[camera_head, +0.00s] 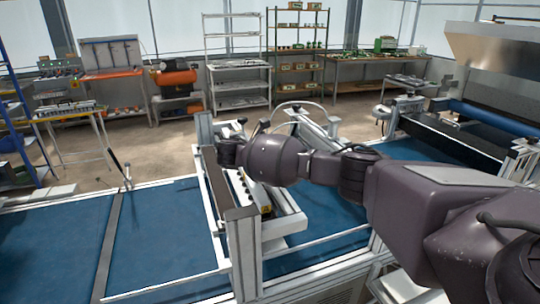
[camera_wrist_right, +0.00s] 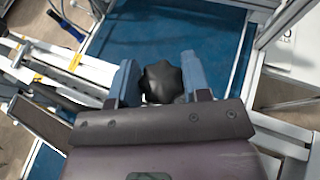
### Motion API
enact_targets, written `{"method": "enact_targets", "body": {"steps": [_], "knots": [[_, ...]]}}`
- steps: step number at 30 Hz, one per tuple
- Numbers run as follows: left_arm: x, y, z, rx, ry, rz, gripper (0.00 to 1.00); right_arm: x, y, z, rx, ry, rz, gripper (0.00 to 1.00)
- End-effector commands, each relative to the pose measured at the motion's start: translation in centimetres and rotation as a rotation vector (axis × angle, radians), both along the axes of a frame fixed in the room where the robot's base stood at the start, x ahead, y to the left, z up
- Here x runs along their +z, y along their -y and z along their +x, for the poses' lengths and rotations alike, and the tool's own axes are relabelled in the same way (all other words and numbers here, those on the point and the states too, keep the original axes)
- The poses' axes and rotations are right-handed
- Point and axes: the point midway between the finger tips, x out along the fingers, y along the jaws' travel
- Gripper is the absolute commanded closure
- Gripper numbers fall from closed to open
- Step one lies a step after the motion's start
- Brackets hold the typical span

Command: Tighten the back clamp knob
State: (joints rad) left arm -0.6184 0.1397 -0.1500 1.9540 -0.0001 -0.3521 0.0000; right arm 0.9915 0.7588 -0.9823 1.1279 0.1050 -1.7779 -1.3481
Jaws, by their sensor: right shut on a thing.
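The black star-shaped clamp knob (camera_wrist_right: 162,82) sits between the two blue-grey fingers of my right gripper (camera_wrist_right: 159,70) in the right wrist view. The fingers are shut on its sides. In the head view my right arm (camera_head: 280,160) reaches in from the right over the seeder frame (camera_head: 242,213). The gripper's fingers and the held knob cannot be made out there, as the dark wrist covers that area. My left gripper is in neither view.
A blue conveyor bed (camera_head: 165,235) with aluminium rails runs under the seeder. A white rail (camera_wrist_right: 75,65) lies left of the gripper in the wrist view, with a black-and-blue handle (camera_wrist_right: 66,22) above it. Shelves and workbenches stand far behind, beyond open floor.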

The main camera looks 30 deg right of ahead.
Motion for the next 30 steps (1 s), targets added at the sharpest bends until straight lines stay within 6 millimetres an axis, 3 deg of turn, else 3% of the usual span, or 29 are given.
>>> {"method": "enact_targets", "body": {"steps": [12,30], "knots": [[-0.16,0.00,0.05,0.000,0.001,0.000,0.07,-0.04,-0.01,0.01,-0.294,-0.001,-0.001,0.80],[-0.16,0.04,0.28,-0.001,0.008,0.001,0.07,-0.05,0.07,-0.04,-0.460,-0.002,-0.002,0.80]]}}
